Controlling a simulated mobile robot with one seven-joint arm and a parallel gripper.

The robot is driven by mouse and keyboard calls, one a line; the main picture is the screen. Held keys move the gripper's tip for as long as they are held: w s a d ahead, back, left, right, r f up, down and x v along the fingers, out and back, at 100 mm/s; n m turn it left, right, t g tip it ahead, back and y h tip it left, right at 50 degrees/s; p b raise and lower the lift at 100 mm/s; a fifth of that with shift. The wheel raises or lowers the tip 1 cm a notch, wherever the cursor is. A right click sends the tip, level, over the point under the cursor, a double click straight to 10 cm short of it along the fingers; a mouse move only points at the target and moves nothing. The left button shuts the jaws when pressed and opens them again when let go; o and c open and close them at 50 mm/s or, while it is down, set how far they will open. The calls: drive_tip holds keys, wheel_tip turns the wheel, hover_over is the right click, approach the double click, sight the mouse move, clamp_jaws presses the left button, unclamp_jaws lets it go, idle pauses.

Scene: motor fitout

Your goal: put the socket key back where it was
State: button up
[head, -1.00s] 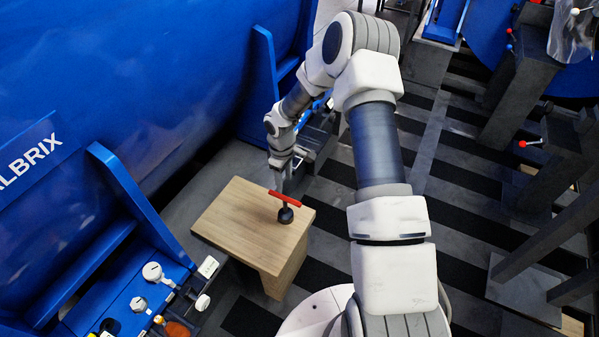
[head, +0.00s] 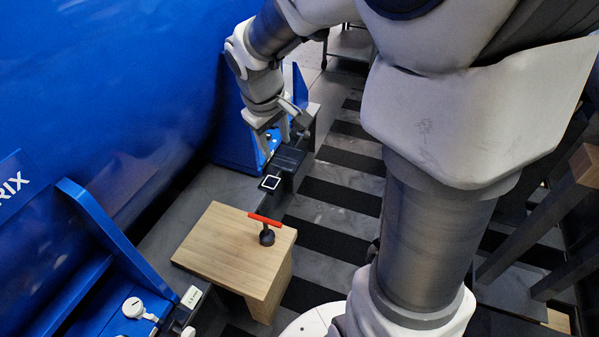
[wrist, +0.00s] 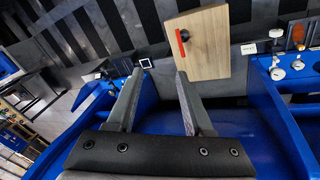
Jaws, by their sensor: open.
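The socket key (head: 266,229) has a red crossbar handle and a dark round base. It stands upright on the wooden block (head: 215,243), near the top's right edge. The wrist view shows it too, as a red bar over a dark knob (wrist: 182,38) on the pale wood (wrist: 210,55). My gripper (head: 276,140) is open with nothing between its fingers. It is above and beyond the block, clear of the key. In the wrist view my fingers (wrist: 160,78) are spread apart, with the key ahead and to the right of them.
A dark fixture with a white-framed square (head: 270,183) stands behind the block, below my gripper. A large blue housing (head: 90,90) fills the left side. A blue panel with white knobs (head: 133,307) is at front left. Striped floor lies to the right of the block.

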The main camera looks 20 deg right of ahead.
drive_tip(key=s+a+r+m+t+y, duration=0.1)
drive_tip(key=s+r, duration=0.3)
drive_tip(key=s, duration=0.5)
drive_tip(key=s+a+r+m+t+y, duration=0.1)
drive_tip(key=s+r+m, duration=0.2)
drive_tip(key=s, duration=0.6)
drive_tip(key=shift+s+a+r+t, duration=0.2)
drive_tip(key=shift+r+t, duration=0.2)
drive_tip(key=shift+r, duration=0.5)
wheel_tip(320, 180, up, 18)
drive_tip(key=p, duration=1.7)
drive_tip(key=shift+p, duration=0.4)
drive_tip(key=shift+f, duration=0.15)
drive_tip(key=shift+a, duration=0.15)
